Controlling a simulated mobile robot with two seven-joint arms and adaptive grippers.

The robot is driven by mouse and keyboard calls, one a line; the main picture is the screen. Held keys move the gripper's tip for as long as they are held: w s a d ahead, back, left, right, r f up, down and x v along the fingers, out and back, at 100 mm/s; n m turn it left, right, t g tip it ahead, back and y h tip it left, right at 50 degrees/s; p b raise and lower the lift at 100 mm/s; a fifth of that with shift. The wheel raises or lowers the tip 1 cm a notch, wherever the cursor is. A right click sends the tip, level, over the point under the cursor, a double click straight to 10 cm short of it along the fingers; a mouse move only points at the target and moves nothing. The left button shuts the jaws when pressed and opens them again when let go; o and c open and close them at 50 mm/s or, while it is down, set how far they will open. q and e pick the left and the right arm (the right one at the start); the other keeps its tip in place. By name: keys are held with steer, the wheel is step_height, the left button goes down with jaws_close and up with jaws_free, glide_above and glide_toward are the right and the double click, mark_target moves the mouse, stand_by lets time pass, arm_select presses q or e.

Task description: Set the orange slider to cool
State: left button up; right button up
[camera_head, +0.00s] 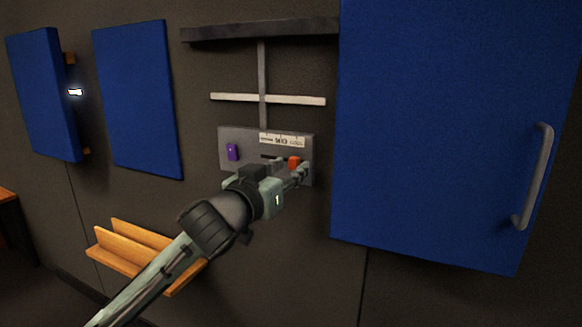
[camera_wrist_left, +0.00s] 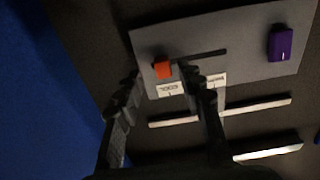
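The orange slider (camera_head: 294,162) sits at the right end of its dark slot on a grey panel (camera_head: 240,137) on the wall. A white label strip (camera_head: 282,140) above it reads MID in the middle; its other words are small. In the left wrist view, turned over, the slider (camera_wrist_left: 162,70) is near the label (camera_wrist_left: 170,89) that seems to read COOL. My left gripper (camera_head: 289,172) is at the panel, open, with one finger on each side of the slider. Whether a finger touches it, I cannot tell. My right gripper is not in view.
A purple switch (camera_head: 233,152) is on the panel's left part. A large blue door (camera_head: 440,120) with a grey handle (camera_head: 535,180) stands close to the right. A wooden rack (camera_head: 130,250) is below left. A dark shelf (camera_head: 260,30) is above.

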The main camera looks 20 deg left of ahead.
arm_select(q)
steer(key=s, duration=0.6)
steer(key=shift+a, duration=0.25)
steer(key=shift+f, duration=0.1)
steer(key=s+a+f+g+y, duration=0.15)
steer(key=f+g, duration=0.25)
steer(key=f, duration=1)
steer(key=s+a+f+g+y, duration=0.1)
steer(key=s+a+f+g, duration=0.2)
steer(key=f, duration=1.1)
steer(key=s+f+g, duration=0.8)
steer(key=s+f, duration=1.3)
steer(key=f, duration=0.2)
steer(key=shift+a+f+m+p, duration=0.3)
steer(key=shift+a, duration=0.1)
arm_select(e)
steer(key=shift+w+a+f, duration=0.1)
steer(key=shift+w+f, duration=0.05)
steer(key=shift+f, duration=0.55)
arm_select(q)
steer(key=shift+y, duration=0.25)
